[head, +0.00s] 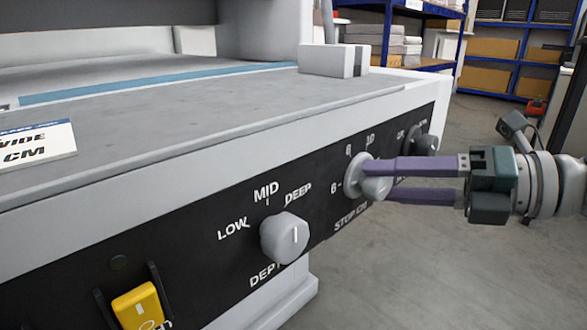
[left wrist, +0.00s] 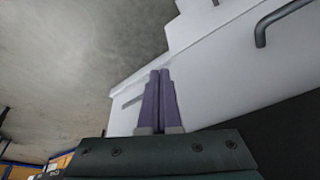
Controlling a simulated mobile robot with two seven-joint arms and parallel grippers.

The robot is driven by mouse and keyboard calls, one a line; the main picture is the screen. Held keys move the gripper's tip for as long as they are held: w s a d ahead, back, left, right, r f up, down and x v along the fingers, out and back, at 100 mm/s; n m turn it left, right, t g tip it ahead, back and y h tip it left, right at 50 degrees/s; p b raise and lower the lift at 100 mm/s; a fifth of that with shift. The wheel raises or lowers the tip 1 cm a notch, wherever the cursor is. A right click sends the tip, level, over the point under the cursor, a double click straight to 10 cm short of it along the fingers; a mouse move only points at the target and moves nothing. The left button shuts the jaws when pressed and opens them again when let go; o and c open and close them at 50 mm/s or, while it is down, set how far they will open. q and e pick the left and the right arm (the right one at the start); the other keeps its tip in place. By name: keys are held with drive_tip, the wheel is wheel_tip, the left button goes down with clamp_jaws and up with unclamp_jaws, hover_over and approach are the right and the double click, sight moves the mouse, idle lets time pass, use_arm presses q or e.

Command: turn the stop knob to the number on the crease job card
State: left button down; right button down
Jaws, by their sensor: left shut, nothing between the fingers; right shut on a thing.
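The stop knob (head: 376,187) is grey and sits on the black front panel, with 6, 8 and 10 marked around it and "STOP CM" below. My right gripper (head: 378,178) comes in from the right and its purple fingers are shut on the stop knob. The fingers hide part of the dial, so I cannot tell where its pointer stands. A white card (head: 38,145) at the left edge is cut off; "VIDE" and "CM" show on it. My left gripper (left wrist: 160,72) shows in the left wrist view, shut and empty, in front of a white machine body.
The depth knob (head: 285,238), with LOW, MID and DEEP marks, is left of the stop knob. A yellow switch (head: 137,307) is at the lower left. Another dark knob (head: 427,146) is partly behind my right gripper.

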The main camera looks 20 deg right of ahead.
drive_tip(key=shift+c, duration=1.5)
unclamp_jaws()
drive_tip(key=p+v, duration=0.1)
drive_tip(key=v, duration=0.9)
drive_tip(key=shift+p, duration=0.4)
